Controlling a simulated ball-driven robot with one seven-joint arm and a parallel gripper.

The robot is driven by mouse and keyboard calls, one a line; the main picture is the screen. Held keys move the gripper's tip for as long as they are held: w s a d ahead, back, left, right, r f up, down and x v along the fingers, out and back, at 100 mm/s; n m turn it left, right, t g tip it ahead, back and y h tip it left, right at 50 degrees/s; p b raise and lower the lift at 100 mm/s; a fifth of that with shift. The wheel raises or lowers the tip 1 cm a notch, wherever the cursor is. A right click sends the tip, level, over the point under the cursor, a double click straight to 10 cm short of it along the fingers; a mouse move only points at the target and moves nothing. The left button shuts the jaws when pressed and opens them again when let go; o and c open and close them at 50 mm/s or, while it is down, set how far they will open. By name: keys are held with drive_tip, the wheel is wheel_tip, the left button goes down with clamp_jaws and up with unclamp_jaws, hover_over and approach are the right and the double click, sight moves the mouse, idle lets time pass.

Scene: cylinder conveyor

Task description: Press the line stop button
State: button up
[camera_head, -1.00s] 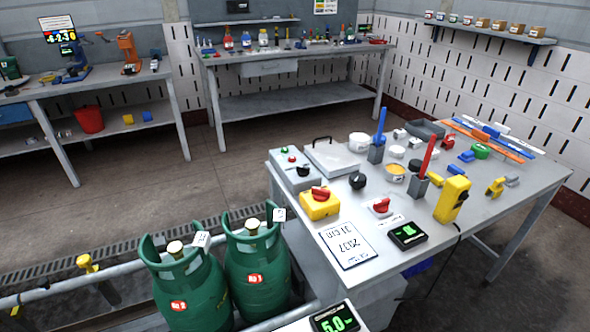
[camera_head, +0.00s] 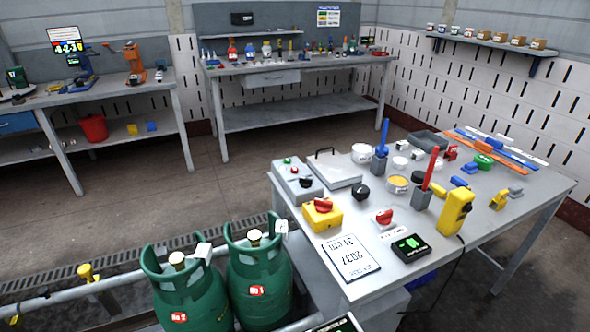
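On the grey bench (camera_head: 500,226) at the right sits a yellow box (camera_head: 322,220) with a red knob-like button (camera_head: 323,204) on top. Behind it, a grey control box (camera_head: 299,185) carries a small green button (camera_head: 287,160), a small red button (camera_head: 294,169) and a black knob (camera_head: 306,182). A separate red knob (camera_head: 384,215) sits on a pale base to the right. I cannot read a label that tells which one is the line stop button. My gripper is not in view.
Two green gas cylinders (camera_head: 183,292) (camera_head: 258,280) stand by a rail at the bench's left. Open floor (camera_head: 110,205) lies behind.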

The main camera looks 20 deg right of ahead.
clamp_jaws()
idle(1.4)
